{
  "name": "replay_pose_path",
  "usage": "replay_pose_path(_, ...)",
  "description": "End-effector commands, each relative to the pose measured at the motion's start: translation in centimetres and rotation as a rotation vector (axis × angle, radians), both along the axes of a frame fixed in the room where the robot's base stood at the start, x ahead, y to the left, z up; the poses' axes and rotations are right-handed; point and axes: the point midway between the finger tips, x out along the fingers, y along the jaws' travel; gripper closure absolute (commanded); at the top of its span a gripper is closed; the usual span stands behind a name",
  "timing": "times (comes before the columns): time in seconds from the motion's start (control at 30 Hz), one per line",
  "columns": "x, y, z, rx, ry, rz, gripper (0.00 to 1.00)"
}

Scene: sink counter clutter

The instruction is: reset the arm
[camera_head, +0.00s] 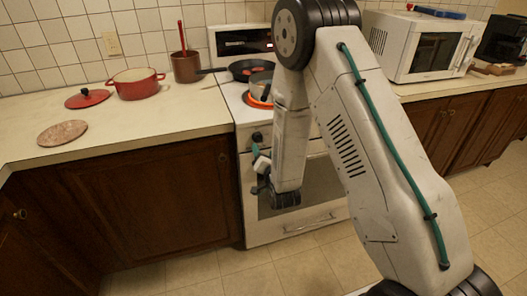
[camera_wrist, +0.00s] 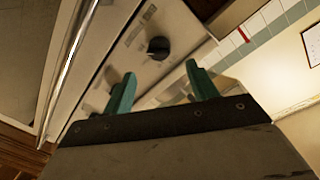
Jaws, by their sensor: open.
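My arm stands folded in front of the stove (camera_head: 315,195) in the head view. My gripper (camera_head: 258,170) hangs at the stove's front, near its control knobs, and is partly hidden by my own arm links. In the wrist view my gripper (camera_wrist: 160,88) shows two teal fingers spread apart with nothing between them. A black stove knob (camera_wrist: 158,48) and the stove's front panel lie beyond the fingers.
A red pot (camera_head: 137,86), red lid (camera_head: 87,98) and round board (camera_head: 62,133) sit on the left counter. A brown pot (camera_head: 186,67) stands near the stove. A black pan (camera_head: 246,69) is on the stove. A white microwave (camera_head: 418,47) is at right.

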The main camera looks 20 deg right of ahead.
Motion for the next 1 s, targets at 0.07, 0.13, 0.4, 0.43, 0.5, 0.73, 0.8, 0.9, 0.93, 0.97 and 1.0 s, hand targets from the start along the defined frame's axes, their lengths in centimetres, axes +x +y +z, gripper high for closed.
replay_pose_path(0.07, 0.0, 0.0, 0.0, 0.0, 0.0, 0.0, 0.42)
replay_pose_path(0.13, 0.0, 0.0, 0.0, 0.0, 0.0, 0.0, 0.42)
replay_pose_path(0.4, -0.1, 0.0, -1.7, -0.033, 0.083, 0.006, 0.42)
replay_pose_path(0.43, -0.3, 0.1, -2.5, -0.044, 0.125, 0.01, 0.42)
replay_pose_path(0.5, -1.2, 0.2, -5.2, -0.073, 0.26, 0.026, 0.42)
replay_pose_path(0.73, -6.3, 0.8, -9.0, -0.174, 0.744, 0.137, 0.42)
replay_pose_path(0.8, -8.0, 0.9, -8.2, -0.202, 0.865, 0.179, 0.42)
replay_pose_path(0.9, -11.0, 0.9, -5.9, -0.239, 1.024, 0.246, 0.42)
replay_pose_path(0.93, -11.9, 0.9, -5.0, -0.25, 1.069, 0.267, 0.42)
replay_pose_path(0.97, -12.9, 0.8, -4.0, -0.26, 1.112, 0.287, 0.42)
replay_pose_path(1.0, -14.3, 0.7, -2.7, -0.273, 1.166, 0.314, 0.42)
